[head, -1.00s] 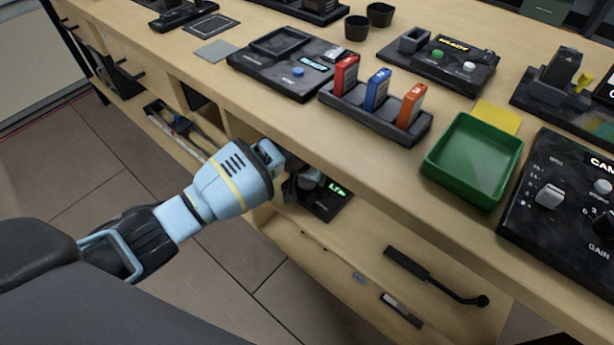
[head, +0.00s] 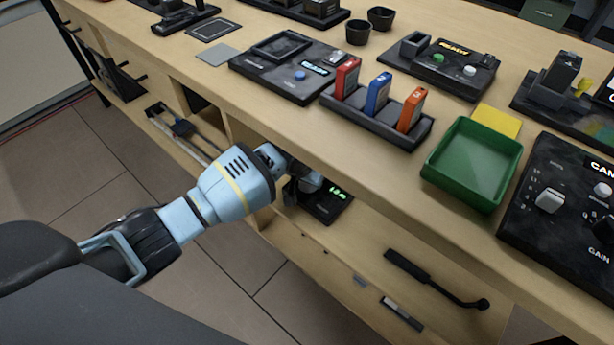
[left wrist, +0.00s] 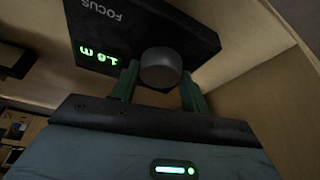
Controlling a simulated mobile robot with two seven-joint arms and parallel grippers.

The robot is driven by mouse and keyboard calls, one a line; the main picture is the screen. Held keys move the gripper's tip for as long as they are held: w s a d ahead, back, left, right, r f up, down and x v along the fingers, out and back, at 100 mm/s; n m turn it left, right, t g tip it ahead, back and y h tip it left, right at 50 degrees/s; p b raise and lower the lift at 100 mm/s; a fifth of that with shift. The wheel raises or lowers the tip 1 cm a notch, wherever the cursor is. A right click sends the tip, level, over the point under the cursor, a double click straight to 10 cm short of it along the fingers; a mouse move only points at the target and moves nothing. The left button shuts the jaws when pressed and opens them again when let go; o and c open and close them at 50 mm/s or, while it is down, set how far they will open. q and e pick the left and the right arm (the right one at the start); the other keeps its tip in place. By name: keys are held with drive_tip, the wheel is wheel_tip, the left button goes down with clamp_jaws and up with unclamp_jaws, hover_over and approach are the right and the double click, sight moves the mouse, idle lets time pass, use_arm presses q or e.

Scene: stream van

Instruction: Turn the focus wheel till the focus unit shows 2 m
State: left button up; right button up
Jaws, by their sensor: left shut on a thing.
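The focus unit is a black box with a green lit display (left wrist: 97,51) and the word FOCUS upside down in the left wrist view. The display seems to read 1.8 m, though its small digits are hard to be sure of. The focus wheel (left wrist: 161,67) is a dark round knob on the box. My left gripper (left wrist: 159,86) is shut on the wheel, with one green finger on each side. In the head view the focus unit (head: 325,205) sits in a low opening under the counter, and my left gripper (head: 297,180) reaches in and hides the wheel. My right gripper is not in view.
The wooden counter's front edge (head: 300,150) overhangs the opening. On it stand a slotted holder with red, blue and orange cards (head: 377,93), a green tray (head: 440,180) and a camera panel (head: 540,230). A black handle (head: 435,280) juts from the front below.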

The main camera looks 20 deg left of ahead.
use_arm(q)
drive_tip(key=shift+r, duration=0.15)
drive_tip(key=shift+m, duration=0.3)
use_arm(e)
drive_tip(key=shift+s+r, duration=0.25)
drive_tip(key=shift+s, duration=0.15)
use_arm(q)
drive_tip(key=o, duration=1)
drive_tip(key=shift+c, duration=0.2)
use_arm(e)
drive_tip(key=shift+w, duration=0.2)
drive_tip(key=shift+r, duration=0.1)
